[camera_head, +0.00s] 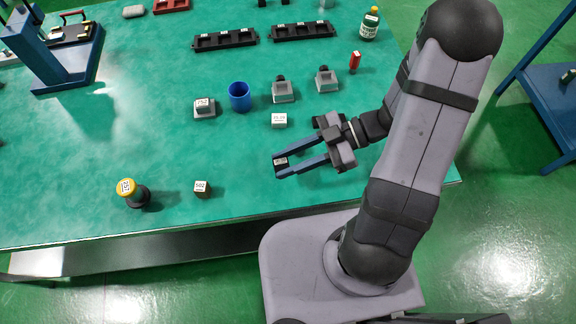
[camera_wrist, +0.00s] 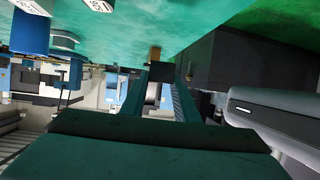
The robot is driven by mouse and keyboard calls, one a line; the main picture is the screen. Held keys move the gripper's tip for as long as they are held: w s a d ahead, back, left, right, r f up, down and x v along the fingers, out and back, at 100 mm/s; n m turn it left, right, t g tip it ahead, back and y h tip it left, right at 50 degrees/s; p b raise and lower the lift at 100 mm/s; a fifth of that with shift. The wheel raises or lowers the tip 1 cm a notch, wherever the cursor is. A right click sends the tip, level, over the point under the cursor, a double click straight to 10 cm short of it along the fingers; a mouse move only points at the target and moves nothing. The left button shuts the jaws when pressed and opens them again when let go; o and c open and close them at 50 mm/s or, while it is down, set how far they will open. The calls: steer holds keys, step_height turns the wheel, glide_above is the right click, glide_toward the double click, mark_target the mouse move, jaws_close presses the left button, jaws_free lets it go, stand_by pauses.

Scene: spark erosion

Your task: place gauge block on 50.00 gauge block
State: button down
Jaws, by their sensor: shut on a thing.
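My gripper (camera_head: 280,168) reaches in from the right in the head view, its two long blue fingers pointing left above the front part of the table. It is shut on a small dark gauge block (camera_head: 279,161) with a pale label, held at the fingertips. A pale block (camera_head: 279,121) with a printed number lies behind my gripper; its number is too small to read surely. A small dark block (camera_head: 201,188) with a white label, seemingly "502", stands to the left. I cannot tell which one is the 50.00 gauge block. The fingers also show in the wrist view.
A blue cup (camera_head: 239,96), a labelled grey block (camera_head: 204,108) and two grey pieces with black knobs (camera_head: 283,91) stand further back. A yellow-topped black piece (camera_head: 133,194) stands at front left. Black trays (camera_head: 225,40) lie behind. The table (camera_head: 110,140) is clear at left centre.

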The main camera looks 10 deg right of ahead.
mark_target(288, 163)
steer(key=shift+r, duration=1.65)
